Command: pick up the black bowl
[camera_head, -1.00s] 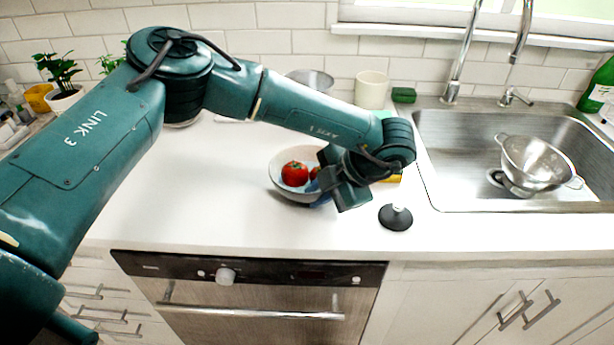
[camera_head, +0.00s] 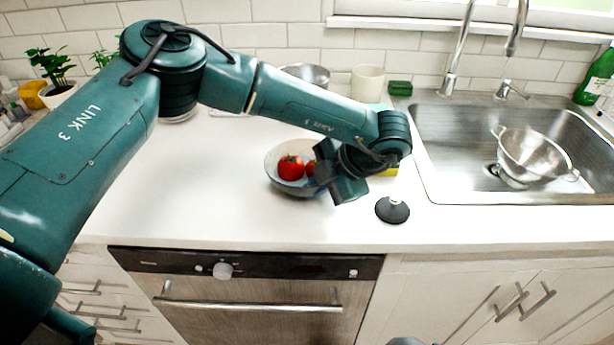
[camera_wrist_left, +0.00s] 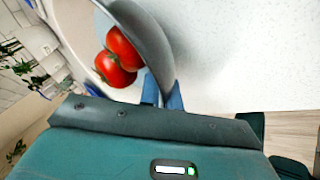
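The bowl (camera_head: 290,188) stands on the counter, pale inside and dark grey-blue outside. It holds red tomatoes (camera_head: 291,168). My left gripper (camera_head: 325,187) reaches down at the bowl's right side in the head view. In the left wrist view, its blue fingertips (camera_wrist_left: 163,94) sit one on each side of the bowl's wall (camera_wrist_left: 145,45), close together, and appear shut on it. The arm's end hides part of the bowl's right side in the head view.
A yellow item (camera_head: 390,170) is partly hidden behind the wrist. The sink (camera_head: 440,190) with a metal colander (camera_head: 532,155) is at right. A cream cup (camera_head: 367,82) stands behind. The counter left of the bowl is clear.

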